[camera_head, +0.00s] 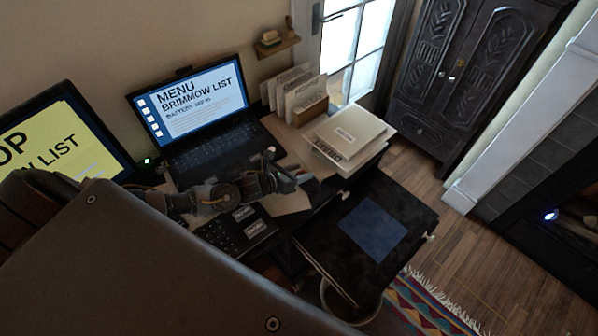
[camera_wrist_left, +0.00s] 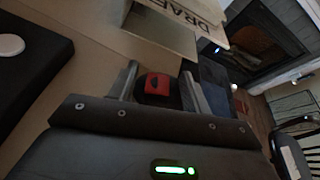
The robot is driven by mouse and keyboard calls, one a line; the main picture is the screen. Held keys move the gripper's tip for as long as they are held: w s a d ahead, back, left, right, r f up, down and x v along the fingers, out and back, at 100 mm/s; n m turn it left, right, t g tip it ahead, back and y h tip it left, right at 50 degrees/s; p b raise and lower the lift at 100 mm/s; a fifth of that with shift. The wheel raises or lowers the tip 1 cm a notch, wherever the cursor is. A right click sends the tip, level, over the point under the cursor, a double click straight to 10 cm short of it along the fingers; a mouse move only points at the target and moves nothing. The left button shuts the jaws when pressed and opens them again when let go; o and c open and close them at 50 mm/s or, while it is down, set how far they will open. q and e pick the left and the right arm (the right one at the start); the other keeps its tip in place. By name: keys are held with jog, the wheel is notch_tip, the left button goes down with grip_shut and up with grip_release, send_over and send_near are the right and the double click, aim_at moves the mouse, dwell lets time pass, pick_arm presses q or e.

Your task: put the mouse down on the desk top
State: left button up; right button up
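My left gripper (camera_head: 298,178) reaches in over the desk, just right of the laptop. In the left wrist view its two fingers (camera_wrist_left: 160,88) stand on either side of a dark object with a red top, which I take for the mouse (camera_wrist_left: 158,84). My right gripper is not in view.
An open laptop (camera_head: 208,150) stands behind my arm. A paper stack (camera_head: 345,138) and upright folders (camera_head: 296,95) sit at the desk's right end. A dark keypad-like item (camera_head: 238,230) lies in front of my arm.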

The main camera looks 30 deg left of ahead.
pick_arm(q)
jog(key=shift+r, duration=0.2)
jog(key=shift+s+a, duration=0.2)
jog(key=shift+s, duration=0.1)
jog(key=b+v, duration=0.1)
jog(key=v, duration=0.9)
jog(key=shift+s+b, duration=0.2)
jog(key=shift+b, duration=0.15)
jog(key=shift+s+a+r, duration=0.2)
jog(key=shift+s+r, duration=0.05)
jog(key=shift+s, duration=0.1)
